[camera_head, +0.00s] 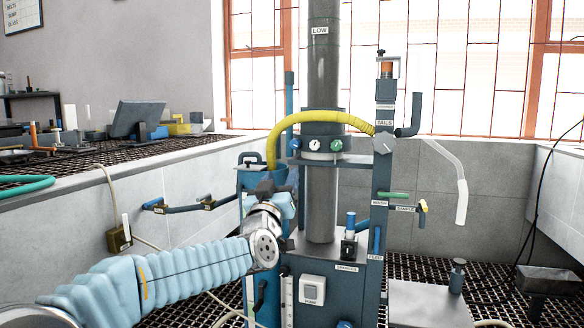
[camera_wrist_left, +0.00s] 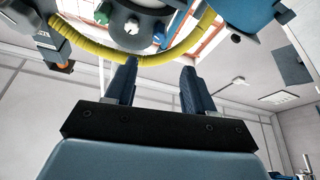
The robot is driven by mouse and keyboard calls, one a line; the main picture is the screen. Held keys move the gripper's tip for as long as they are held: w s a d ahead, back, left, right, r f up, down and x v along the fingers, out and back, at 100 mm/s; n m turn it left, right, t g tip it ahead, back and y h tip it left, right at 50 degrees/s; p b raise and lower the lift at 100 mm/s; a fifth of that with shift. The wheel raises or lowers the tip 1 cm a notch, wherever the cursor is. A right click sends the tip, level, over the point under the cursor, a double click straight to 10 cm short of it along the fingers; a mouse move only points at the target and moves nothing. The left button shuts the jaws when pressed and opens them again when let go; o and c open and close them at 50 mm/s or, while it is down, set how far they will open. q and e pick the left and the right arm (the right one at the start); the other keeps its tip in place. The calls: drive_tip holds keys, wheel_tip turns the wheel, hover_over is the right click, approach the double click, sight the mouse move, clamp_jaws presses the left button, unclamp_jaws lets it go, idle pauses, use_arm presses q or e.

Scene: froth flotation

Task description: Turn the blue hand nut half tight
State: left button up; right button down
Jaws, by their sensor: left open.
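My left arm comes in from the lower left in the head view. Its gripper (camera_head: 266,187) is in front of the blue cup at the yellow hose's end, left of the column. In the left wrist view the gripper (camera_wrist_left: 160,85) is open, with nothing between its two dark fingers. The column's collar (camera_head: 322,145) carries a small blue knob (camera_head: 295,143) on its left, which may be the blue hand nut. A pale knob and a green knob (camera_head: 336,145) are beside it. The collar also shows beyond the fingers in the wrist view (camera_wrist_left: 133,28), apart from them.
The yellow hose (camera_head: 300,118) arches from the blue cup (camera_head: 247,180) past the column (camera_head: 322,195). Pipes and valves stand on the post (camera_head: 381,170) to the right. A grated bench (camera_head: 75,160) is at the left.

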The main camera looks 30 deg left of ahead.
sight(295, 146)
use_arm(q)
drive_tip(key=p+x, duration=0.3)
drive_tip(key=x, duration=1)
drive_tip(key=shift+w+r, duration=0.2)
drive_tip(key=shift+w, duration=0.1)
clamp_jaws()
drive_tip(key=shift+n+y, duration=0.3)
drive_tip(key=shift+n, duration=0.5)
drive_tip(key=shift+d+r+n+g+y+p, duration=0.1)
drive_tip(key=shift+n+g+y+p, duration=0.45)
drive_tip(key=shift+n, duration=1.05)
